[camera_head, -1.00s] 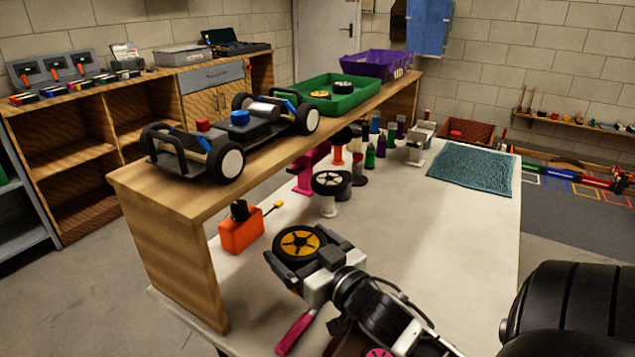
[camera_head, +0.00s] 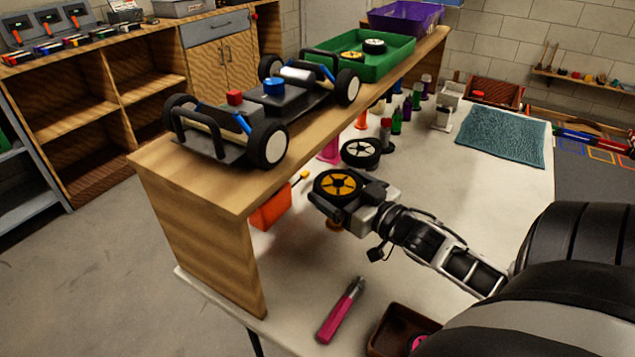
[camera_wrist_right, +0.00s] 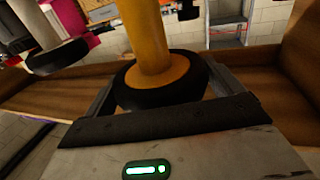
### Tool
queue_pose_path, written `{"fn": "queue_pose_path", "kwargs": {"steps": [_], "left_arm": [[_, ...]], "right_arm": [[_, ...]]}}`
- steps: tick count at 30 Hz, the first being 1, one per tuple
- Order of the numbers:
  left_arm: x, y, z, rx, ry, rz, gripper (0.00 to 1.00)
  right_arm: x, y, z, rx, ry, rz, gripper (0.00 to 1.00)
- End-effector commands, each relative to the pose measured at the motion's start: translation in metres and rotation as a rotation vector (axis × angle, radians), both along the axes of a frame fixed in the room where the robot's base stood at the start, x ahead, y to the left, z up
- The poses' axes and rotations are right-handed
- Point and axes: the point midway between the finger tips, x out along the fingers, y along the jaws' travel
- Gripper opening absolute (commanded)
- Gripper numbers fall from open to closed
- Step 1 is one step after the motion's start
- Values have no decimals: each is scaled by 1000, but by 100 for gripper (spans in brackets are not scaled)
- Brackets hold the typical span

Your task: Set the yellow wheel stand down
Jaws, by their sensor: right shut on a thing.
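The yellow wheel stand (camera_wrist_right: 150,35) shows in the right wrist view as a yellow post joined to a black-tyred wheel. In the head view its wheel (camera_head: 338,183) has yellow spokes and faces up, and a bit of its foot (camera_head: 333,224) shows under the gripper. My right gripper (camera_head: 338,194) is shut around the tyre, with a finger on each side in the wrist view (camera_wrist_right: 163,92). The stand looks roughly upright over the white table (camera_head: 430,200). I cannot tell whether its foot touches the table. My left gripper is not in view.
A white-spoked wheel stand (camera_head: 361,152) is close behind the held wheel. An orange container (camera_head: 270,210) stands to its left, by the wooden shelf (camera_head: 200,189) carrying the car (camera_head: 235,115). A pink-handled tool (camera_head: 342,312) and a brown tray (camera_head: 385,345) lie in front.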

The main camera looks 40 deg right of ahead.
Motion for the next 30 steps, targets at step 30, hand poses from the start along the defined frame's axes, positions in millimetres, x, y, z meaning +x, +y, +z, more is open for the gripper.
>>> {"fn": "queue_pose_path", "kwargs": {"steps": [30], "left_arm": [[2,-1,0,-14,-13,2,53]], "right_arm": [[71,2,-36,-1,0,0,63]]}}
